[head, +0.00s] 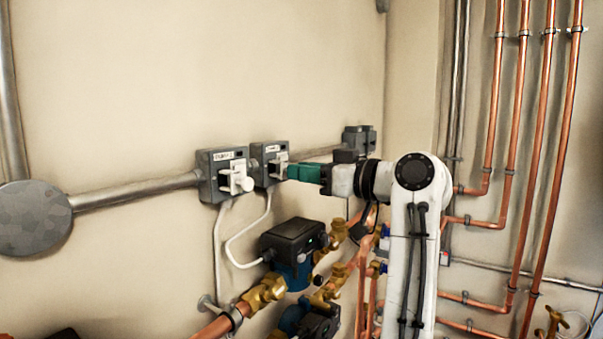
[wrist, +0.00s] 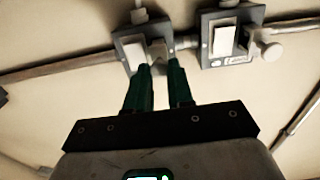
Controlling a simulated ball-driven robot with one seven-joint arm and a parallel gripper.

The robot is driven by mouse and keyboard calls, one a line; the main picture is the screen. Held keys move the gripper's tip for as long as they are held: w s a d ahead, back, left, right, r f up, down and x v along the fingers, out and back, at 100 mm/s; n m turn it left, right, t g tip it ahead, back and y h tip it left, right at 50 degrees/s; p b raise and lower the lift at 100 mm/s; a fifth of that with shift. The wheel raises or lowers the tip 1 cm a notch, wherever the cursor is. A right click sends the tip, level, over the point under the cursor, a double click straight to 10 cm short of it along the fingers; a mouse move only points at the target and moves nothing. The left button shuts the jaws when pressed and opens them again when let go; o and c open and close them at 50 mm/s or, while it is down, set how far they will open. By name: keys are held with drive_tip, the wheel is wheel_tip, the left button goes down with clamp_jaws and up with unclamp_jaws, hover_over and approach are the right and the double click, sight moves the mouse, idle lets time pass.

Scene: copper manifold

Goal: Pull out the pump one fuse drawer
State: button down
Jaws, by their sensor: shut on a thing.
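Two grey fuse boxes are mounted side by side on the wall. The left box (head: 207,176) has a pale drawer front with a round white knob (head: 248,185) sticking out; its small label is too blurred to read surely. My gripper (head: 288,172), with green fingers, reaches from the right to the front of the right box (head: 262,152). In the wrist view my gripper (wrist: 159,66) is shut on the fuse drawer knob of this box (wrist: 119,52), mostly hidden between the fingertips. The other box (wrist: 206,62) and its knob (wrist: 272,52) stand free beside it.
A metal conduit (head: 135,190) runs along the wall to a round grey junction box (head: 32,218). White cables hang below the fuse boxes to a dark pump (head: 292,238) with brass fittings and copper pipes. Vertical copper pipes (head: 540,120) line the right. The wall above is clear.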

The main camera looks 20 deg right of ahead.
drive_tip(key=c, duration=1)
unclamp_jaws()
drive_tip(key=shift+s+d, duration=0.1)
drive_tip(key=b+v, duration=0.2)
drive_tip(key=v, duration=0.8)
drive_tip(key=shift+s+d, duration=0.25)
drive_tip(key=shift+s, duration=0.05)
wheel_tip(320, 180, down, 28)
drive_tip(key=s+m+g+h, duration=0.2)
drive_tip(key=m+g+h, duration=0.2)
drive_tip(key=m+h, duration=0.1)
drive_tip(key=s+a+f+m+g+h, duration=0.1)
drive_tip(key=s+f+g, duration=0.1)
drive_tip(key=s+f, duration=0.55)
drive_tip(key=s+f+g+h, duration=0.2)
drive_tip(key=s+f, duration=0.3)
drive_tip(key=f, duration=0.6)
drive_tip(key=s+f+g+h, duration=0.1)
drive_tip(key=s+f+g, duration=0.1)
drive_tip(key=s+f, duration=0.2)
drive_tip(key=s+f+m+g+h, duration=0.1)
drive_tip(key=s+f, duration=0.3)
drive_tip(key=s, duration=0.7)
drive_tip(key=s+f+g, duration=0.2)
drive_tip(key=s+f, duration=0.2)
drive_tip(key=s, duration=0.3)
drive_tip(key=shift+s+f+m+g+h, duration=0.3)
drive_tip(key=shift+s+f+h, duration=0.05)
drive_tip(key=shift+s+h, duration=0.05)
